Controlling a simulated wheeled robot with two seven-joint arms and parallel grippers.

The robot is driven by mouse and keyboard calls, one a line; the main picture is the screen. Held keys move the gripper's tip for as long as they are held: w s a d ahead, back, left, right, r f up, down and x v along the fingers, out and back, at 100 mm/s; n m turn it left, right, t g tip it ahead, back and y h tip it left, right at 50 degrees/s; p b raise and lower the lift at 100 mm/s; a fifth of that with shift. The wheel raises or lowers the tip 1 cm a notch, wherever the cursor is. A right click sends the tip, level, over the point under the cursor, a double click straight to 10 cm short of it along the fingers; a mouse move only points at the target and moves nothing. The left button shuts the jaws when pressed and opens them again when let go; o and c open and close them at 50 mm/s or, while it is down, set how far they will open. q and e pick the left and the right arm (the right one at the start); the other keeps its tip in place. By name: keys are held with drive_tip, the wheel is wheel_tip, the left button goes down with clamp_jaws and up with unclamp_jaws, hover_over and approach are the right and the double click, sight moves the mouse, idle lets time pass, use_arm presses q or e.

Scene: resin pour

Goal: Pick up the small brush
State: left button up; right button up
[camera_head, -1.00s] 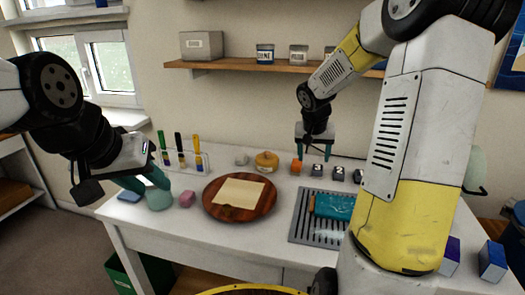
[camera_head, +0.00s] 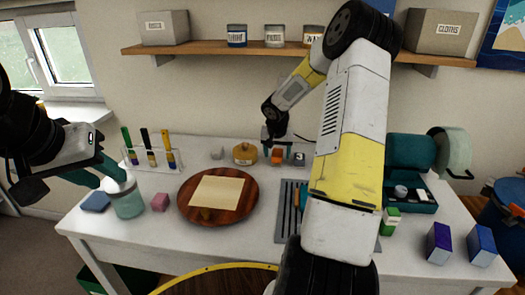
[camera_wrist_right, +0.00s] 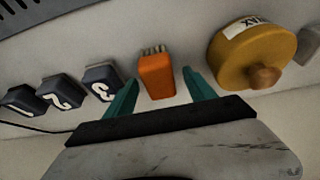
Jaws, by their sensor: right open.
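The small brush is an orange block with pale bristles, standing on the white table near the wall. It shows in the head view (camera_head: 277,156) and in the right wrist view (camera_wrist_right: 157,76). My right gripper (camera_head: 276,143) is open just above it. In the right wrist view its two teal fingers (camera_wrist_right: 161,80) lie either side of the brush, with gaps on both sides. My left gripper (camera_head: 112,180) is at the left of the table, its teal fingers apart, near a translucent jar (camera_head: 128,203); I cannot tell whether they touch it.
A yellow wax tin (camera_wrist_right: 250,55) stands right of the brush in the wrist view, and dark numbered blocks (camera_wrist_right: 103,80) stand to its left. A round wooden board (camera_head: 184,208) with a paper sheet lies in front. A slotted grey mat (camera_head: 284,228) is partly hidden by my right arm.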

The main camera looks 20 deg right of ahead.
sight(278, 150)
drive_tip(key=shift+f, duration=0.2)
clamp_jaws()
drive_tip(key=shift+r, duration=0.15)
drive_tip(key=shift+r, duration=0.65)
wheel_tip(278, 150, up, 2)
drive_tip(key=shift+r, duration=0.25)
drive_tip(key=s+a, duration=0.1)
drive_tip(key=s, duration=0.4)
drive_tip(key=s+a, duration=0.1)
drive_tip(key=s, duration=0.4)
drive_tip(key=s+a+r, duration=0.1)
drive_tip(key=s+a, duration=0.1)
drive_tip(key=s, duration=0.3)
drive_tip(key=shift+s, duration=0.25)
